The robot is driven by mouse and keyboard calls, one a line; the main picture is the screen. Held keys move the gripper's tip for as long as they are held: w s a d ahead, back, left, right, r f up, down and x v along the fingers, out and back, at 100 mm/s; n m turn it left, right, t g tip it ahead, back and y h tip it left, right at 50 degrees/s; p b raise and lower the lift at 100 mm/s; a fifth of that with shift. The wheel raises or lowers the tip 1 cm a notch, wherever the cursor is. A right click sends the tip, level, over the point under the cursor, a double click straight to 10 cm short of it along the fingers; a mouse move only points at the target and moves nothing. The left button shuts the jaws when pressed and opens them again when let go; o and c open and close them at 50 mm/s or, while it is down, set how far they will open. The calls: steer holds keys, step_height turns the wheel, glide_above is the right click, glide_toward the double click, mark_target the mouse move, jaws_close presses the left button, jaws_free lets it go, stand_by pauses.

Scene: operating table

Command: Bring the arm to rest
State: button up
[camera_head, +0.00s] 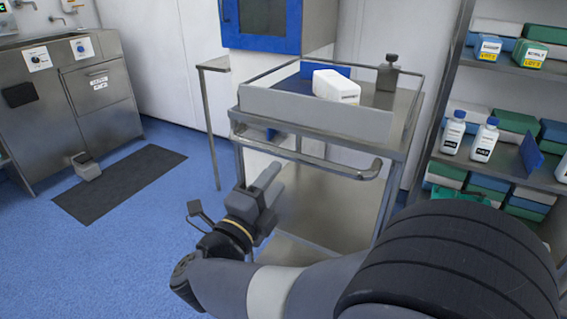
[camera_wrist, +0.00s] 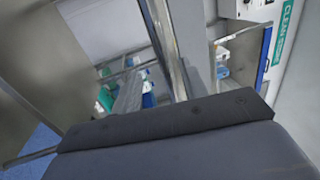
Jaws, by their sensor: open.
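My gripper (camera_head: 262,186) is in the middle of the head view, at the end of my arm, which reaches in from the lower right. It is in front of the left side of a steel trolley (camera_head: 300,131), below its top shelf. Its two grey fingers stand apart with nothing visible between them. I cannot tell the exact gap between the gripper and the trolley. In the wrist view, a wide grey part fills the bottom and the fingertips are not clear.
A shelf rack (camera_head: 500,175) with bottles and boxes stands at the right. A steel sink unit (camera_head: 75,105) stands at the left. Blue floor (camera_head: 120,235) is open at the lower left.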

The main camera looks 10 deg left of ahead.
steer(key=b+x, duration=0.1)
steer(key=x, duration=1.1)
steer(key=shift+b, duration=0.4)
steer(key=shift+a+f, duration=0.1)
steer(key=shift+f, duration=0.1)
